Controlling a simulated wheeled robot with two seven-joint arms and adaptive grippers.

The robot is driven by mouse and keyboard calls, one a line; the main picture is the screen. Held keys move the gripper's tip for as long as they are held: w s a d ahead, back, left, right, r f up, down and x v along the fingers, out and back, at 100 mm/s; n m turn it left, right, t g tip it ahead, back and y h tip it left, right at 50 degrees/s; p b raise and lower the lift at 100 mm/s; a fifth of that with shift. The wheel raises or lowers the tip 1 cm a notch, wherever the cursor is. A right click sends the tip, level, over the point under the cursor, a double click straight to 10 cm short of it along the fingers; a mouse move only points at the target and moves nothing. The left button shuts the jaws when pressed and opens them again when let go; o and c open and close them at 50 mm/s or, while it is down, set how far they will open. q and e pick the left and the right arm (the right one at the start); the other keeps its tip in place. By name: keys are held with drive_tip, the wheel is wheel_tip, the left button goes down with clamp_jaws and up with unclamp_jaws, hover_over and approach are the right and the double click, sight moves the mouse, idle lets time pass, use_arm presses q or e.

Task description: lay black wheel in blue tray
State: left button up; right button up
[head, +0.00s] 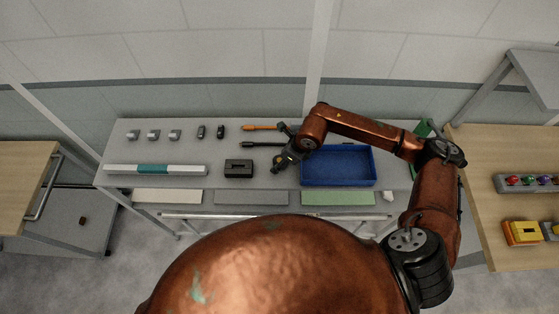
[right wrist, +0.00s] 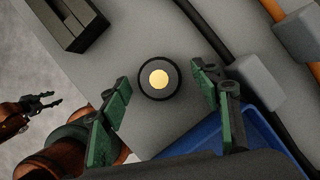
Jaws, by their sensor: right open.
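The black wheel (right wrist: 159,78), a dark round disc with a yellow centre, lies on the grey table in the right wrist view. My right gripper (right wrist: 160,108) is open, with its green-padded fingers apart on either side of the wheel in that view and nothing held between them. In the head view my right gripper (head: 283,164) is just left of the blue tray (head: 338,184), and I cannot make out the wheel there. The tray looks empty; its edge also shows in the right wrist view (right wrist: 196,140). My left gripper (right wrist: 45,103) shows at the left of the right wrist view, fingers apart and empty.
A black slotted block (head: 238,168) stands left of my right gripper. An orange-handled tool (head: 260,127) and a dark-handled tool (head: 258,144) lie behind it in grey holders. A white and teal bar (head: 155,170) and several small parts occupy the table's left side.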

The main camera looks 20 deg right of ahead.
drive_tip(key=c, duration=1.4)
drive_tip(key=shift+r, duration=0.15)
